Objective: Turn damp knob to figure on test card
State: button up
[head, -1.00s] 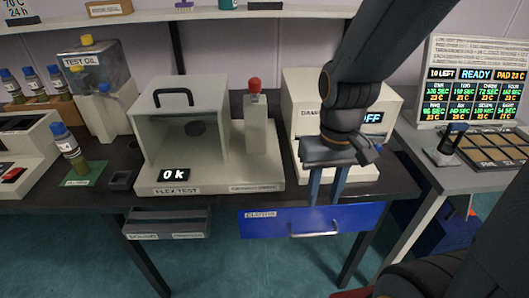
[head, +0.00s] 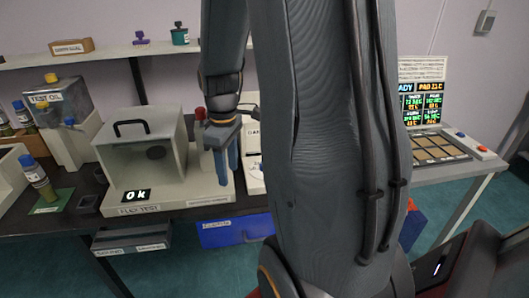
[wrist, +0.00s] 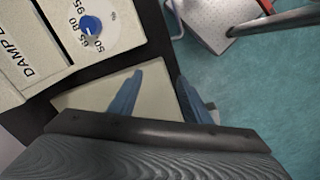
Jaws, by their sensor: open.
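The blue damp knob (wrist: 90,25) sits on a round white dial on a pale machine in the wrist view. The dial figures 50, 65, 80 and 95 show around it; where the knob points is too small to read surely. My gripper (wrist: 160,90) is open and empty, its blue fingers apart and short of the knob, which lies to their upper left. In the head view my gripper (head: 222,180) hangs fingers down before the right end of the flex tester. The damp machine (head: 254,150) is mostly hidden there by my arm. I cannot make out a test card.
The flex tester (head: 125,170) reads "Ok". A test oil tank (head: 58,105) and a blue-capped bottle (head: 38,180) stand at left. A blue drawer (head: 235,231) is below the bench. A "READY" screen (head: 423,105) and sample pad (head: 437,148) are at right.

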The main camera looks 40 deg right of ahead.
aim_at(264, 166)
jog(key=d+n+p, duration=0.1)
jog(key=d, duration=0.3)
jog(key=d+r+n+p, duration=0.1)
jog(key=d+n, duration=0.1)
jog(key=d, duration=0.3)
jog(key=w+d+r+n+p, duration=0.1)
jog(key=d, duration=0.4)
jog(key=shift+d+r+n, duration=0.15)
jog(key=shift+d+n, duration=0.05)
jog(key=shift+n, duration=0.2)
jog(key=shift+d, duration=0.3)
jog(key=shift+w+f+p, duration=0.2)
jog(key=shift+f+p, duration=0.75)
jog(key=shift+f, duration=3)
jog(key=c, duration=1)
jog(key=shift+c, duration=0.2)
